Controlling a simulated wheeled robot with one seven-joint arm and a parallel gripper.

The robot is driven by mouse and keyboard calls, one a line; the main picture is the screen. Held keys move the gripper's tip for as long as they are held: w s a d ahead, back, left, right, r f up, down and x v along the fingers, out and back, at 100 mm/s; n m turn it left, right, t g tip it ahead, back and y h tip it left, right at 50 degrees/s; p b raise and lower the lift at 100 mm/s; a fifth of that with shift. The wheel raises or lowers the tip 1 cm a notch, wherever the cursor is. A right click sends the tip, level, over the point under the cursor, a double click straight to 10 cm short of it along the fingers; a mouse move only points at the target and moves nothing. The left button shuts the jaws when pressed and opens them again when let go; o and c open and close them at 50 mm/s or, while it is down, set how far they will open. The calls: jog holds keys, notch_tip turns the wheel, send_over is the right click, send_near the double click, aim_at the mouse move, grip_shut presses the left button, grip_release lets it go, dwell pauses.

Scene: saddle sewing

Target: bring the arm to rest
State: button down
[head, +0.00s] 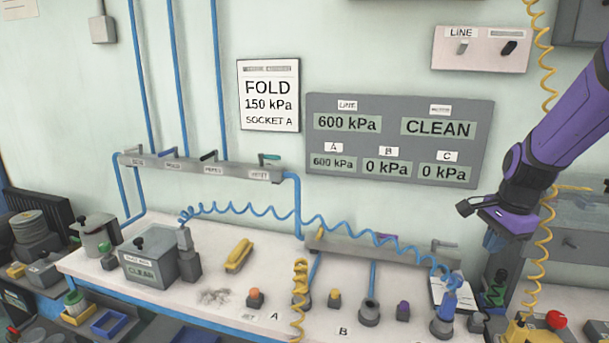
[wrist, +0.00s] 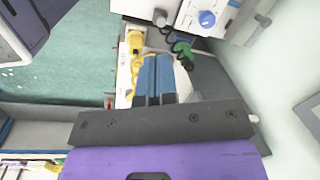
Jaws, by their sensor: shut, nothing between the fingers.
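My purple arm comes in from the right in the head view. My gripper (head: 494,240) hangs in the air over the right end of the bench, with its blue fingers pointing down. In the wrist view the two blue fingers of my gripper (wrist: 153,95) lie side by side, shut, with nothing held between them. The white bench (head: 215,305) stretches to the left of it. I see a gap of air between my gripper and the things on the bench, though the exact height is hard to tell.
A blue coiled hose (head: 345,232) runs across the bench to a blue fitting (head: 447,300) near my gripper. A yellow coiled hose (head: 541,245) hangs beside my arm. A panel with pressure displays (head: 390,185) is on the wall. A red button (head: 557,319) sits at the lower right.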

jog(key=s+a+r+n+t, duration=0.2)
jog(key=s+a+r+n, duration=0.3)
jog(key=s, duration=0.6)
jog(key=s+a+r+n+t, duration=0.1)
jog(key=s+a+r+n, duration=0.3)
jog(key=s+r+n, duration=0.6)
jog(key=shift+s+a+n+t+h, duration=0.3)
jog(key=shift+s+a+n+t, duration=0.1)
jog(key=shift+s, duration=0.4)
